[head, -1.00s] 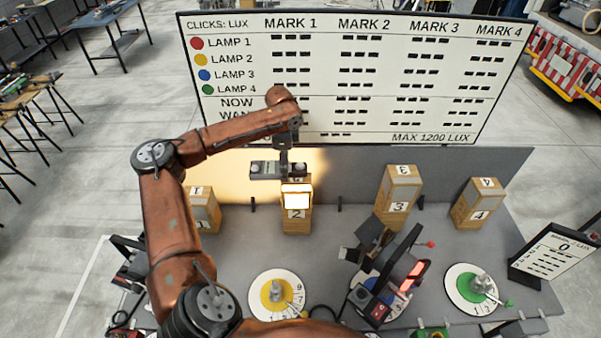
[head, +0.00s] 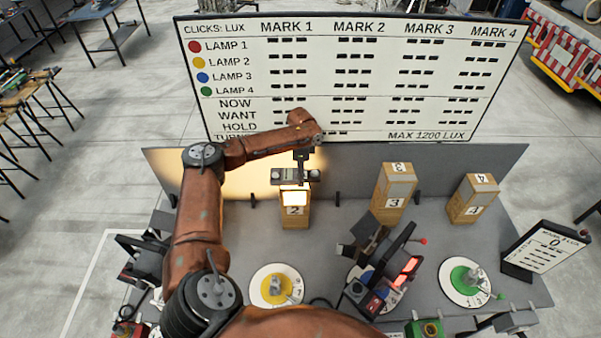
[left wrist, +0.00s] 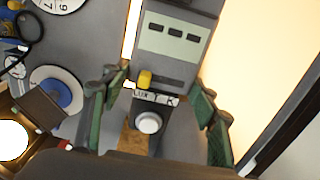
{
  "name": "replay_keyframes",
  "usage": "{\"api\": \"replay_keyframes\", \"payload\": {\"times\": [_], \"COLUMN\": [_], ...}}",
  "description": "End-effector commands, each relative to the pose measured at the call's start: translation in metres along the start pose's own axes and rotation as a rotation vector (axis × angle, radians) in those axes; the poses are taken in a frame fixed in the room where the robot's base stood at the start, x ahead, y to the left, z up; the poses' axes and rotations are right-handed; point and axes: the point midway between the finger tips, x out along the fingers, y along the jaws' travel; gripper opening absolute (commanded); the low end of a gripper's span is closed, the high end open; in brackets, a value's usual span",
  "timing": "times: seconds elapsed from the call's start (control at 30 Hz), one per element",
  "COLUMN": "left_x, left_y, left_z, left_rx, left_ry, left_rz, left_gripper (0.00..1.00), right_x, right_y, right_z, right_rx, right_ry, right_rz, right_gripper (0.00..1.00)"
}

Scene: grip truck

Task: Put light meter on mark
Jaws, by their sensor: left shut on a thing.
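The light meter (left wrist: 178,30) is a grey box with a pale display, a yellow button and a white dome. In the left wrist view it lies between the green finger pads of my left gripper (left wrist: 158,98), shut on it. In the head view my left gripper (head: 297,172) is above and just behind mark block 2 (head: 296,218), a wooden block with a brightly lit panel. Whether the meter touches the block cannot be told. Mark blocks 3 (head: 393,195) and 4 (head: 473,200) stand to the right. Block 1 is hidden behind my left arm. My right gripper does not show.
A tall chart board (head: 350,85) stands at the back. Yellow (head: 262,297) and green (head: 455,290) dials lie in front. A dark device with red lit panels (head: 405,268) stands over a blue dial. A small display (head: 548,250) is at right.

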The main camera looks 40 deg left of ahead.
Motion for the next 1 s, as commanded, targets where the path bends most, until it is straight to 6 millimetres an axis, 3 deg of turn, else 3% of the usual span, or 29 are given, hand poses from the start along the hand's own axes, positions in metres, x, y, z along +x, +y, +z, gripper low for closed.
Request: {"api": "replay_keyframes", "payload": {"times": [0.17,0.2,0.43,0.77,1.0], "left_x": [0.003,0.004,0.003,0.0,-0.032], "left_y": [0.0,0.0,0.0,0.0,-0.001], "left_z": [0.001,0.001,0.0,0.001,0.0], "left_rx": [-0.001,-0.001,0.0,0.0,-0.001], "left_ry": [0.0,0.0,-0.001,-0.001,0.002], "left_rz": [0.001,0.001,0.001,0.0,-0.002], "left_gripper": [0.2,0.56,0.72,0.72,0.72], "right_x": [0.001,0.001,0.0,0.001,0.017], "right_y": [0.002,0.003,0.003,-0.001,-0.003], "right_z": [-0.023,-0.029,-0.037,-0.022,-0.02], "right_rx": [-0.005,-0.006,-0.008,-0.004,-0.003], "right_ry": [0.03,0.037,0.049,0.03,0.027], "right_rz": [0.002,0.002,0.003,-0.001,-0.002], "right_gripper": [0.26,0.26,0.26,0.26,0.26]}}
